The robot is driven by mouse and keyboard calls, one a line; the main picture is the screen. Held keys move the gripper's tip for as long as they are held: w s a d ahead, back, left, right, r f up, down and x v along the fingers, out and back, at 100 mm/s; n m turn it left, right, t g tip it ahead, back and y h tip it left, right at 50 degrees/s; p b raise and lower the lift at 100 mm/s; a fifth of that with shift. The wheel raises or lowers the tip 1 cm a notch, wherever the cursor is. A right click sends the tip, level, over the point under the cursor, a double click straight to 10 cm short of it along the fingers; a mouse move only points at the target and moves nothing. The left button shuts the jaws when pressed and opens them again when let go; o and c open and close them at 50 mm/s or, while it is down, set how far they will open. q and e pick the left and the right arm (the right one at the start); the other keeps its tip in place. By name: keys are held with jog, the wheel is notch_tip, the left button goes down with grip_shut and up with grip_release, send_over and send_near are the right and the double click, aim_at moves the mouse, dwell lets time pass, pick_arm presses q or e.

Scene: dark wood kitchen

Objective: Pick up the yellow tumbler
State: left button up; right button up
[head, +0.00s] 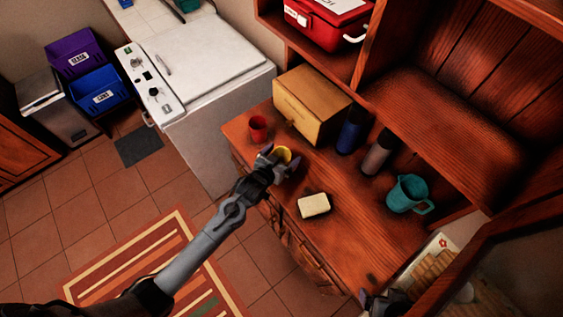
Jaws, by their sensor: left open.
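The yellow tumbler (283,153) stands on the wooden counter, in front of the tan box. My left gripper (279,160) is open at the tumbler. One finger shows on the tumbler's left and the other on its right. The gripper hides the tumbler's lower part, and I cannot tell whether the fingers touch it. Part of my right gripper (384,300) shows at the bottom edge, by the counter's near right corner, away from the tumbler. Its jaws are too dark and cut off to read.
A red cup (258,128) stands left of the tumbler. Behind are a tan box (310,104), a blue bottle (351,131) and a grey bottle (377,153). A cream block (313,205) and teal pitcher (408,193) stand right. The counter (350,245) is clear at the front right.

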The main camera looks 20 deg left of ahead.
pick_arm(q)
jog(key=shift+x, duration=0.8)
jog(key=shift+f, duration=0.1)
jog(key=c, duration=1.1)
jog(key=shift+o, duration=0.2)
jog(key=shift+r, duration=0.2)
